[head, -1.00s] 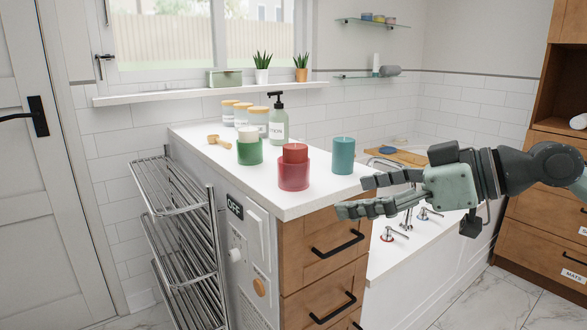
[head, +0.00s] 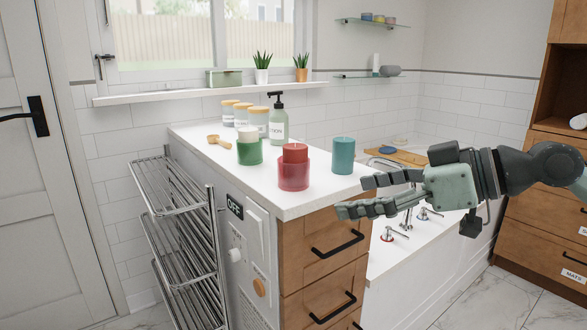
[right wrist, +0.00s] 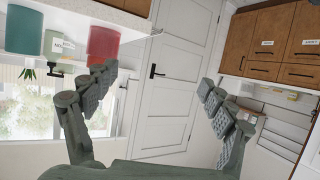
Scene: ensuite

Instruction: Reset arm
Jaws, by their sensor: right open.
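My right gripper (head: 352,196) is open and empty in the head view. Its fingers point left, just past the right front edge of the white counter (head: 220,170), over the bath side. In the right wrist view its two fingers (right wrist: 160,100) stand wide apart with nothing between them. The nearest object is a teal candle (head: 343,156) on the counter, beyond the fingers. A red candle in a red holder (head: 293,174) and a white candle in a green holder (head: 249,150) stand further left. My left gripper is not in view.
A soap pump bottle (head: 278,125), several lidded jars (head: 258,121) and a wooden scoop (head: 218,140) are on the counter. A metal rack (head: 180,230) stands left of the cabinet. Bath taps (head: 394,234) lie below my right gripper. Wooden drawers (head: 548,220) stand at right.

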